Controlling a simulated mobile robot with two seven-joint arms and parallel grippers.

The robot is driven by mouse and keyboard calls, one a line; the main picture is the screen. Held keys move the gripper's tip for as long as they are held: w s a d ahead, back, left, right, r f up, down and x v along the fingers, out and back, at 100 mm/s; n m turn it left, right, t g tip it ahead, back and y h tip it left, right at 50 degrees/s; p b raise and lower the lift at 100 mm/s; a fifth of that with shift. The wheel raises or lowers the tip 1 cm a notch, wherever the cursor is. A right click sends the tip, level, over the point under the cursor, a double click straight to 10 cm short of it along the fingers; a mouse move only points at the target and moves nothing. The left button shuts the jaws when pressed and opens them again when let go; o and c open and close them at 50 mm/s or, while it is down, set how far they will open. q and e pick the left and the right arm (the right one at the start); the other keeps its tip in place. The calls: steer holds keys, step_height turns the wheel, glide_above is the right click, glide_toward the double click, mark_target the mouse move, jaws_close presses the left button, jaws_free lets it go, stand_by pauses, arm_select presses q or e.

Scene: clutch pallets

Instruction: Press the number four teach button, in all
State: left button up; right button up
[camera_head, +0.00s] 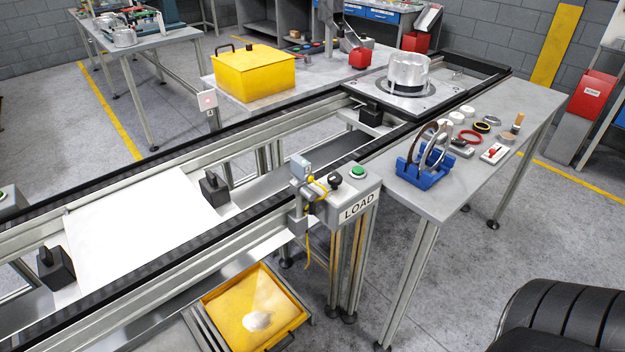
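No button with a readable number four is visible. A grey control box marked LOAD (352,200) stands at the near edge of the conveyor. It carries a green button (358,172) and a black knob (335,181). Another green button (3,195) sits on a grey box at the far left edge, partly cut off. A small pale plate with a red spot (207,100) stands at the conveyor's far side; its marking is too small to read. Neither of my grippers is in view.
A conveyor with black rails (160,154) runs diagonally across. It carries a white panel (135,232) and, farther back, a metal cylinder (407,72). The right bench (440,205) holds a blue rack (424,176) and several small parts. A yellow tray (228,305) sits below the conveyor.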

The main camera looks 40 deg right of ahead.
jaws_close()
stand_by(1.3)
